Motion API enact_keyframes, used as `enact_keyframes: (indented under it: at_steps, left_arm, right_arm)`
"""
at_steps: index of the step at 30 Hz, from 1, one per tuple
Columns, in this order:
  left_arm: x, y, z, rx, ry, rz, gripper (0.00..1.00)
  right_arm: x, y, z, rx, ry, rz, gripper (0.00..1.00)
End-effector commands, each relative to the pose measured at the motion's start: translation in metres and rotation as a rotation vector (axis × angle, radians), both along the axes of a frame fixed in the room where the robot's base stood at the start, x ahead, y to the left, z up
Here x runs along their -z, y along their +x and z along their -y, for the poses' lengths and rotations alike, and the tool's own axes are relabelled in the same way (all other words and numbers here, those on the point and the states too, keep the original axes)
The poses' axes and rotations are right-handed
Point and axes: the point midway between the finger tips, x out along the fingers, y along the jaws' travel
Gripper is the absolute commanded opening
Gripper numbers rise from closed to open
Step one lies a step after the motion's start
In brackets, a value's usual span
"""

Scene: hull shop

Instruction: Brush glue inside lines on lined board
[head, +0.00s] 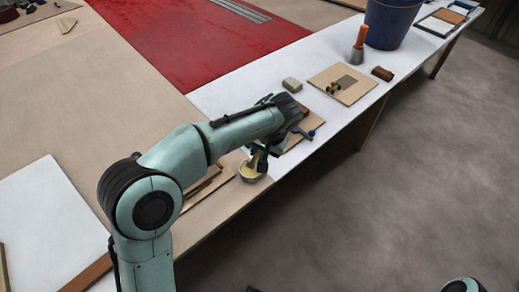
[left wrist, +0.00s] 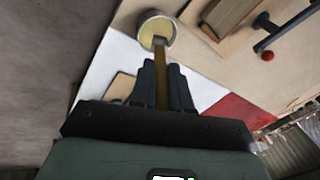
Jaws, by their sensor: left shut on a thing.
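My left gripper (head: 262,157) is shut on a brush (left wrist: 161,78), whose handle sits between the two dark fingers. The brush points down into a small round bowl of pale yellow glue (head: 250,173), and its far end is at the glue in the left wrist view (left wrist: 156,31). A tan board (head: 307,126) lies partly hidden behind my left gripper. Another tan board (head: 347,93) with a dark grey square lies farther along the bench. I cannot make out which board has lines. My right gripper is out of view.
A grey block (head: 292,84), a brown block (head: 382,74), an orange-handled tool (head: 359,45) and a blue bucket (head: 391,22) stand along the white bench. Wooden strips (head: 205,186) lie left of the bowl. The bench edge drops to open floor on the right.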

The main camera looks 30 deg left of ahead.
Motion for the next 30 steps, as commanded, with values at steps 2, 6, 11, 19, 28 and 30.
enact_keyframes:
  at_steps: [2,6,11,19,28,30]
  left_arm:
    - [0.0015,0.0,-0.0001,0.0,0.0,0.0,0.0]
    - [0.0033,0.0,-0.0001,0.0,0.0,0.0,0.0]
    - [0.0052,0.0,-0.0001,0.0,0.0,0.0,0.0]
    - [0.0073,0.0,0.0,0.0,0.0,0.0,0.0]
    - [0.0073,0.0,-0.0001,0.0,0.0,0.0,0.0]
    - [0.0074,0.0,-0.0001,0.0,0.0,0.0,0.0]
  right_arm:
    - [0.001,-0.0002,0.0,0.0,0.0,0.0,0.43]
    - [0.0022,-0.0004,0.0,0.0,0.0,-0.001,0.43]
    - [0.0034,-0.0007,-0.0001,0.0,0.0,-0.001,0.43]
    - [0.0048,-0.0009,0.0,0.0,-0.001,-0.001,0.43]
    - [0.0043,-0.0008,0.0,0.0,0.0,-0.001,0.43]
    - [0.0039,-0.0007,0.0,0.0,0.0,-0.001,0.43]
